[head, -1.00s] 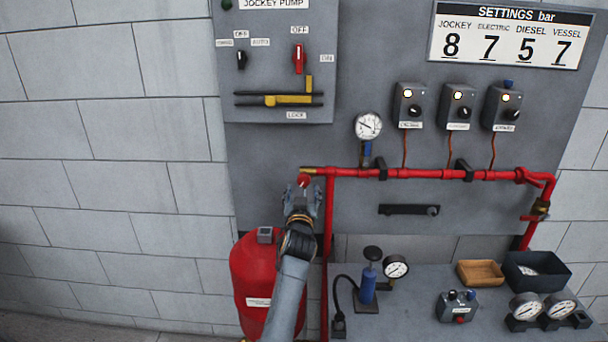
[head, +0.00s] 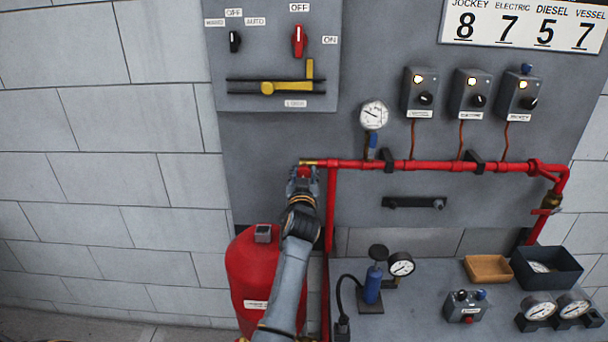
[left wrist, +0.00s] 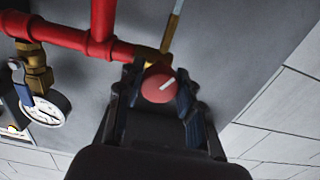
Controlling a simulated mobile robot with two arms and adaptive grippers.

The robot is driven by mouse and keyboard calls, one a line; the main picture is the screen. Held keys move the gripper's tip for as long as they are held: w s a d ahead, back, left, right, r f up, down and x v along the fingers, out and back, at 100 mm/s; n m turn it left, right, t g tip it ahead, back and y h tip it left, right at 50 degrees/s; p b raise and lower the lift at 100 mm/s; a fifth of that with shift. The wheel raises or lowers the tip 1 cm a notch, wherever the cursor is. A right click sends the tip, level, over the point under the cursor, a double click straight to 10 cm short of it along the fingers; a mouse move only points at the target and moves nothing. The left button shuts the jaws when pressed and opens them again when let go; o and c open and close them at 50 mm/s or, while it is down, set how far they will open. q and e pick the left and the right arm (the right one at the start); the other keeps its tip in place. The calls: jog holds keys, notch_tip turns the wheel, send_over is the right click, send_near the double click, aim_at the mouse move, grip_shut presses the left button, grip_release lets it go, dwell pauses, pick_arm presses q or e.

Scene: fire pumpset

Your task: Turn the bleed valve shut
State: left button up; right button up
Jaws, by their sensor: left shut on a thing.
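The bleed valve is a round red knob (head: 304,171) with a white line on its face, on a brass fitting at the left end of the red pipe (head: 430,167). It also shows in the left wrist view (left wrist: 158,87), its white line slanting up to the right. My left gripper (head: 303,178) comes from below, one finger on each side of the knob, and is shut on it. The fingers hide the knob's sides. My right gripper is not in view.
A red vessel (head: 252,280) stands under my left arm. A pressure gauge (head: 374,115) with a blue-handled cock sits above the pipe. The grey bench (head: 420,315) at the lower right holds a blue hand pump (head: 372,284), gauges and trays.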

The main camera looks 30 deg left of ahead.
pick_arm(q)
jog(key=shift+c, duration=1.2)
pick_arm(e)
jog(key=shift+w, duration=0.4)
